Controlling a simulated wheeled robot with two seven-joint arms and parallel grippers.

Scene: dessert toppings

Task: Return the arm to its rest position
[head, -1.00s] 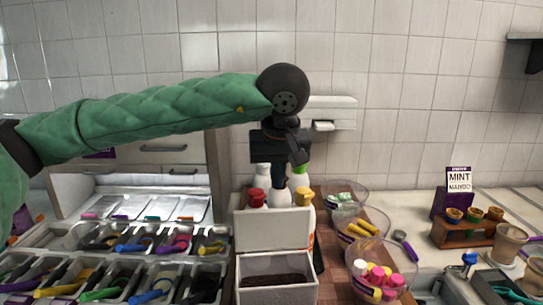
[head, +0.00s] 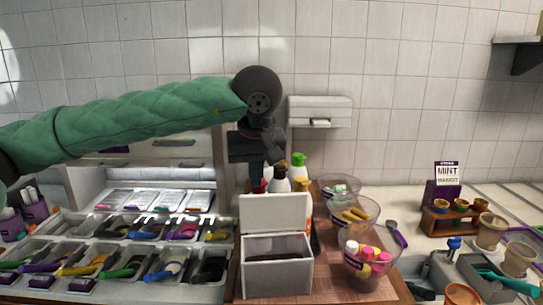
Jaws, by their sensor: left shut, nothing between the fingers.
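My left arm, in a green quilted sleeve, reaches in from the left across the head view. My left gripper (head: 268,160) hangs down from a dark wrist, above and behind the white open-lidded box (head: 278,278). It is shut and empty, in front of the tiled wall and close above several sauce bottles (head: 299,172). Its fingertips are dark and partly merge with the bottle tops behind them. My right gripper does not show.
Clear bowls (head: 349,262) with colourful contents stand right of the box on the wooden board (head: 238,292). Topping trays (head: 106,255) with coloured handles fill the left. A dispenser (head: 319,111) hangs on the wall.

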